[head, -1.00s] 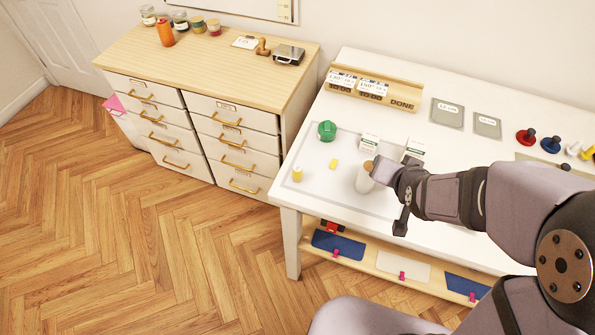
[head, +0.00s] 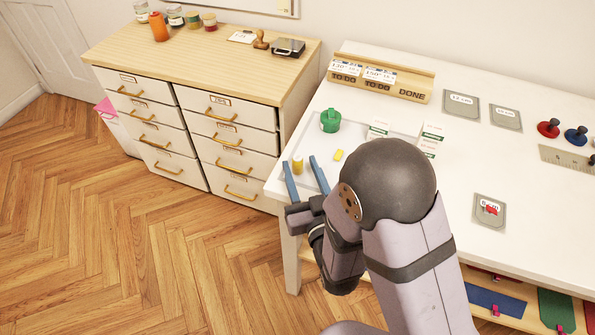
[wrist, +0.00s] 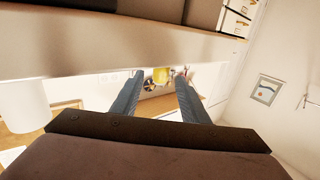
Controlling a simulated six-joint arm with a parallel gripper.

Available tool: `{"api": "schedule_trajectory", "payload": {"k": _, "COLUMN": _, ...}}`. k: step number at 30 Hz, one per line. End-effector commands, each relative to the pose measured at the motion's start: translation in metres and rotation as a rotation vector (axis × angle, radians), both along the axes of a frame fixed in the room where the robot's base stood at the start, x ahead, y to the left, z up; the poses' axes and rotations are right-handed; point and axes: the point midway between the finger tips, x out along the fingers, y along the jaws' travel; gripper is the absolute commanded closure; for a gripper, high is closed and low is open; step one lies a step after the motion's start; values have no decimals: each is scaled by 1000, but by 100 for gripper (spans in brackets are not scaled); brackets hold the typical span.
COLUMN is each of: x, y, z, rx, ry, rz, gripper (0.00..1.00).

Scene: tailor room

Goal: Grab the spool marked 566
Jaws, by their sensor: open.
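A small yellow spool (head: 298,166) stands upright near the front left corner of the white table in the head view. My gripper (head: 303,166) is open, and its two blue fingers appear on either side of that spool. I cannot tell how deep the spool sits between them. A green spool-like item (head: 330,121) stands farther back. No number 566 is legible on any of them.
A small yellow block (head: 338,155) lies right of the fingers. White boxes (head: 432,138) stand behind my arm. A wooden TO DO/DONE rack (head: 405,88) is at the back. A drawer cabinet (head: 226,150) stands left of the table. My arm hides part of the tabletop.

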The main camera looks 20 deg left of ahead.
Motion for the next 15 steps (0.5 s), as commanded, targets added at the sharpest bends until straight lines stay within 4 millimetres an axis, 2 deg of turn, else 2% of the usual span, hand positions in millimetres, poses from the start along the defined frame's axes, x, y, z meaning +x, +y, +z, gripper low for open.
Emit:
{"api": "schedule_trajectory", "payload": {"k": 5, "x": 0, "y": 1, "z": -2, "rx": -10, "ry": -8, "rz": 1, "gripper": 59}}
{"api": "schedule_trajectory", "payload": {"k": 15, "x": 16, "y": 13, "z": -1, "rx": -10, "ry": -7, "rz": 1, "gripper": 59}}
